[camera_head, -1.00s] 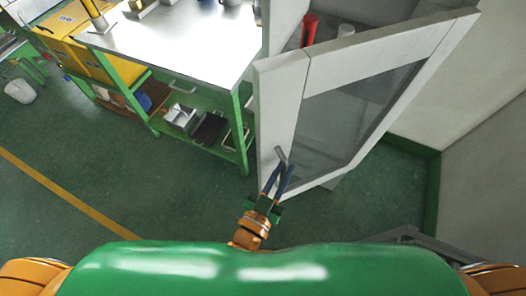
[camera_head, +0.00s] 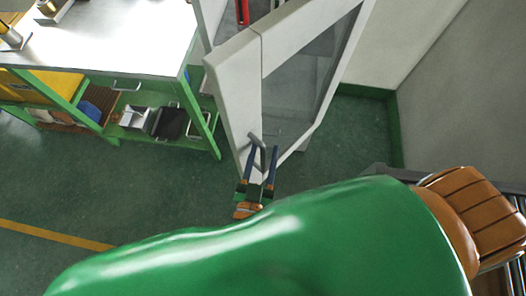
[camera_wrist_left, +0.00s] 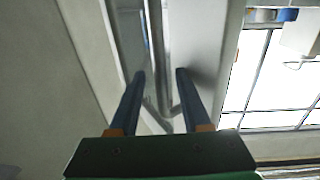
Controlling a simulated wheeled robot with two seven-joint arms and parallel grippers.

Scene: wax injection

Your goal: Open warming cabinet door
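The warming cabinet door (camera_head: 235,90), a pale frame with a dark glass pane (camera_head: 290,100), stands swung open, away from the cabinet at the back. Its grey bar handle (camera_head: 263,155) is low on the near part of the frame. My left gripper (camera_head: 261,155) is at the handle with its two blue fingers spread, one on each side of the bar. In the left wrist view the handle (camera_wrist_left: 157,50) runs between the fingertips, with gaps visible beside it. My right gripper is not in view.
A green workbench (camera_head: 130,50) with a pale top and lower shelf stands to the left of the door. A red object (camera_head: 242,12) shows behind the door. Grey walls stand at the right. The green floor (camera_head: 140,190) left of my gripper is clear.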

